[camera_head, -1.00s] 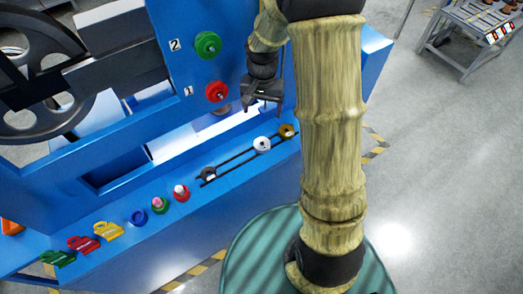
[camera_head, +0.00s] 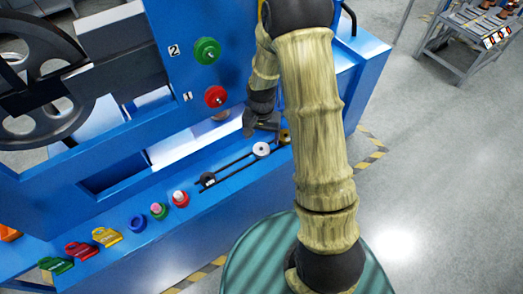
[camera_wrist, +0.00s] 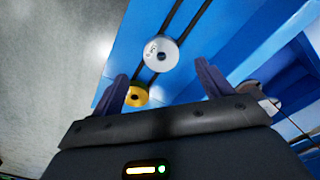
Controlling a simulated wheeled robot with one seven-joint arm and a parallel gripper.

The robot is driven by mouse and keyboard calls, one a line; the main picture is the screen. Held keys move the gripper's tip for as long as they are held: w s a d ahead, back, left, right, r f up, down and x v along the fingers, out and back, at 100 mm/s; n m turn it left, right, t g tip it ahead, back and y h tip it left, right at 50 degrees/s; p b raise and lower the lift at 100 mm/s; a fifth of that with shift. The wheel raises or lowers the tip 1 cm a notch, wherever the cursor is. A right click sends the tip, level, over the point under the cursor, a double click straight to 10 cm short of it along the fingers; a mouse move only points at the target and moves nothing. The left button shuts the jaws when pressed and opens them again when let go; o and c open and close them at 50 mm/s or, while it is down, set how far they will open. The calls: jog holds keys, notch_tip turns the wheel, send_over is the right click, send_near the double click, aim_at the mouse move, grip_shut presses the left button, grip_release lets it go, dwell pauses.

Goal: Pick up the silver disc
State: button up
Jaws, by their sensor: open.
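The silver disc (camera_head: 262,149) sits on the dark double rail (camera_head: 232,166) on the blue ledge. In the wrist view the silver disc (camera_wrist: 160,53) has a dark centre hole and lies beyond the fingertips, near the middle between them. My gripper (camera_head: 263,125) is just above and behind the disc in the head view. In the wrist view my gripper (camera_wrist: 162,82) is open, with empty space between its two fingers. No contact with the disc shows.
A gold disc (camera_wrist: 136,96) is beside the left finger, and also shows in the head view (camera_head: 285,136), partly hidden. A dark disc (camera_head: 207,180) sits at the rail's other end. Coloured parts line the ledge leftward.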

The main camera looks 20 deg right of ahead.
aim_at(261, 146)
jog(key=shift+w+f, duration=0.1)
jog(key=shift+f, duration=0.7)
jog(key=shift+f, duration=0.1)
notch_tip(261, 146, down, 5)
jog(key=shift+w, duration=0.1)
jog(key=shift+c, duration=0.5)
jog(key=c, duration=1)
